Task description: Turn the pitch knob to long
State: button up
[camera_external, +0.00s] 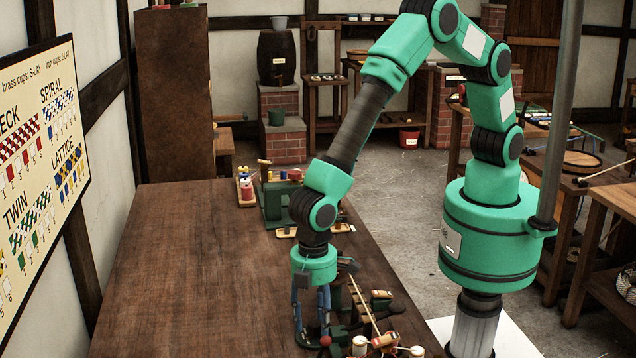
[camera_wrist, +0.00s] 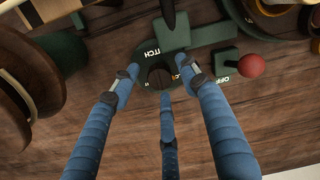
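The pitch knob (camera_wrist: 158,77) is a small dark round knob on a green plate with white lettering, partly readable as "ITCH". It shows in the wrist view, between my fingertips. My gripper (camera_wrist: 160,82) has three blue fingers spread apart around the knob, with visible gaps. I cannot tell whether any finger touches it. The other lettering by the knob is partly hidden by my fingers, so its setting is not readable. In the external view my gripper (camera_external: 312,335) points down at the front of the wooden table, and the knob is not discernible there.
A red ball lever (camera_wrist: 251,66) beside an "OFF" label stands right of the knob. A dark upright post (camera_wrist: 168,14) rises just behind it. Large spools (camera_wrist: 30,75) lie at left. The table's left side (camera_external: 185,260) is clear.

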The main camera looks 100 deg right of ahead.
aim_at(314, 322)
notch_tip(314, 322, up, 12)
dwell(0.9)
jog(key=shift+d, duration=0.1)
dwell(0.3)
jog(key=s+d+r+m+t, duration=0.1)
jog(key=s+d+r, duration=0.4)
jog(key=d+r, duration=0.55)
jog(key=s+d+r+m+t, duration=0.1)
jog(key=s+d+r, duration=0.3)
jog(key=d+r, duration=0.65)
jog(key=s+d+r+m+t, duration=0.1)
jog(key=s+d+r, duration=0.2)
jog(key=s, duration=0.5)
jog(key=s+d+r+m+t, duration=0.1)
jog(key=s+d+r, duration=0.2)
jog(key=s+d, duration=0.2)
jog(key=s+d+r+m+t, duration=0.1)
jog(key=s+d+r, duration=0.3)
jog(key=s, duration=0.6)
jog(key=shift+s+d+t, duration=0.15)
jog(key=shift+s+t, duration=0.15)
jog(key=shift+s, duration=0.1)
